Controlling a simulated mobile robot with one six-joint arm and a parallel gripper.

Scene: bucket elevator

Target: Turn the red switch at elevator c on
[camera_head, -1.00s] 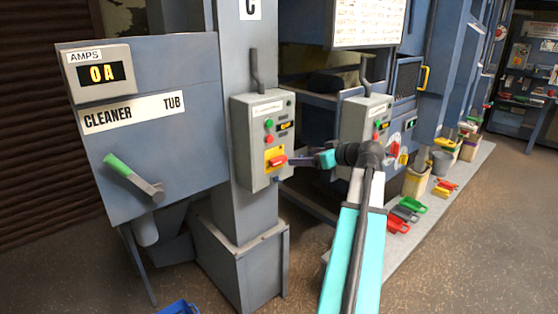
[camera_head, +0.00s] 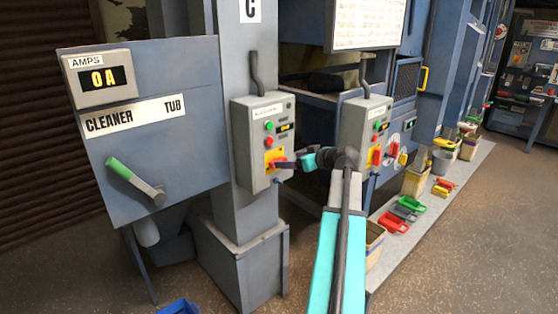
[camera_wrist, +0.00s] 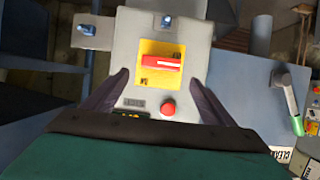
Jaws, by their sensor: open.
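The grey control box (camera_head: 256,165) is mounted on the column under the letter C sign (camera_head: 250,9). Its red switch (camera_wrist: 163,62) sits on a yellow plate (camera_wrist: 147,80), and the handle lies horizontal in the wrist view. In the head view the red switch is mostly hidden behind my gripper (camera_head: 283,163), with yellow showing around it. In the wrist view my gripper (camera_wrist: 160,77) is open, one finger on each side of the yellow plate, with the switch between and just beyond the fingertips. I cannot tell whether the fingers touch it.
A red button (camera_wrist: 168,109) is on the same box, between the fingers. A second similar box (camera_head: 365,135) stands to the right. The cleaner tub panel (camera_head: 150,150), with a green-handled lever (camera_head: 135,180), is at left. Trays and buckets line the ledge at right.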

